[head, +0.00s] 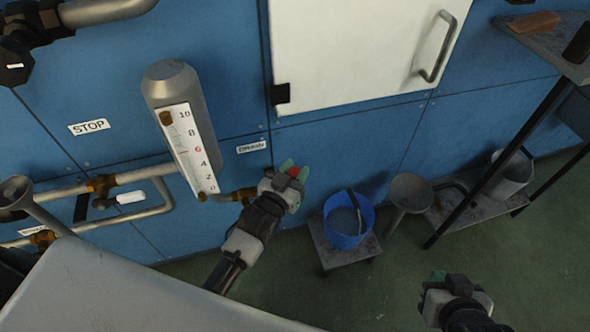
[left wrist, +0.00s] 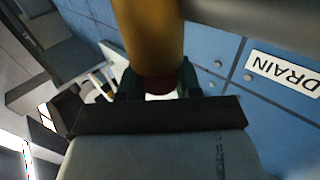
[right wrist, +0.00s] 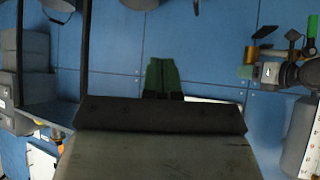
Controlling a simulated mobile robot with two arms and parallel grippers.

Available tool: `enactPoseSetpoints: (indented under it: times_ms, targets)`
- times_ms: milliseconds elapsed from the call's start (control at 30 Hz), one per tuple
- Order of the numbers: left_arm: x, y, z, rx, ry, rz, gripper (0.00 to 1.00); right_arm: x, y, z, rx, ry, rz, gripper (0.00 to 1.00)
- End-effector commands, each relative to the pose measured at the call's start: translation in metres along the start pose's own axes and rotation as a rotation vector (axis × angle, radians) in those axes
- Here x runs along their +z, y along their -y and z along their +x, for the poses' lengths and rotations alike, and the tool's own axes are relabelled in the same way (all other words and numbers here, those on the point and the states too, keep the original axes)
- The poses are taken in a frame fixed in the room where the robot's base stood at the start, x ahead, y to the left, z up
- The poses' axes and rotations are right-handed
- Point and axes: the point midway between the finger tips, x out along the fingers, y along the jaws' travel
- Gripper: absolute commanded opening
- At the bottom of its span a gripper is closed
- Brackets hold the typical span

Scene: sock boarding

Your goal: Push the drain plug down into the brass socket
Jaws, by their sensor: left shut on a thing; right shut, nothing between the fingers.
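The red drain plug (head: 293,171) is between the green fingertips of my left gripper (head: 292,167), which is shut on it. In the left wrist view the red plug (left wrist: 165,84) is at the end of the brass socket (left wrist: 150,35), close against or partly in it; I cannot tell how deep. In the head view the brass socket (head: 243,196) shows at the end of the drain pipe, partly hidden by my left gripper. My right gripper (head: 438,275) is shut and empty at the lower right, away from the socket. Its closed fingers (right wrist: 162,75) show in the right wrist view.
A blue bucket (head: 342,236) stands on a low grey stand (head: 322,254) right of my left gripper. A sight gauge (head: 172,103) is on the blue wall, left of the DRAIN label (head: 251,147). A grey funnel (head: 409,190) and shelf rack (head: 470,205) are to the right.

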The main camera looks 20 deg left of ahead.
Motion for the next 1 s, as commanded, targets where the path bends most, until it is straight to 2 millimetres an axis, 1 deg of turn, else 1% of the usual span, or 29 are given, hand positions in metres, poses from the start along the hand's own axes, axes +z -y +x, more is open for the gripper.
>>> enactPoseSetpoints:
  times_ms: [267,300,400,500,733,833,967,1000]
  targets:
    - [0.003,0.0,0.0,0.0,-0.001,0.0,0.1,-0.004,0.001,0.002,-0.003,-0.038,0.0,0.0]
    - [0.003,0.0,0.0,0.0,-0.001,0.0,0.35,-0.005,0.002,0.002,-0.004,-0.044,-0.001,0.0]
    - [0.003,0.0,0.0,0.0,-0.001,0.0,0.51,-0.006,0.002,0.002,-0.004,-0.047,-0.001,0.0]
    - [0.003,0.0,0.0,0.0,-0.001,0.0,0.64,-0.006,0.002,0.002,-0.004,-0.047,-0.001,0.0]
    - [0.003,0.0,0.0,0.0,0.0,0.0,0.64,-0.005,0.002,0.002,-0.005,-0.041,-0.001,0.0]
    - [0.003,0.0,-0.004,0.0,0.0,0.0,0.64,-0.004,0.002,0.001,-0.005,-0.031,-0.001,0.0]
    - [0.003,0.0,-0.019,0.0,0.002,0.0,0.64,0.01,0.0,-0.005,-0.001,0.065,0.002,0.0]
    - [0.003,0.0,-0.025,0.0,0.004,0.0,0.64,0.015,-0.001,-0.007,0.001,0.103,0.002,0.0]
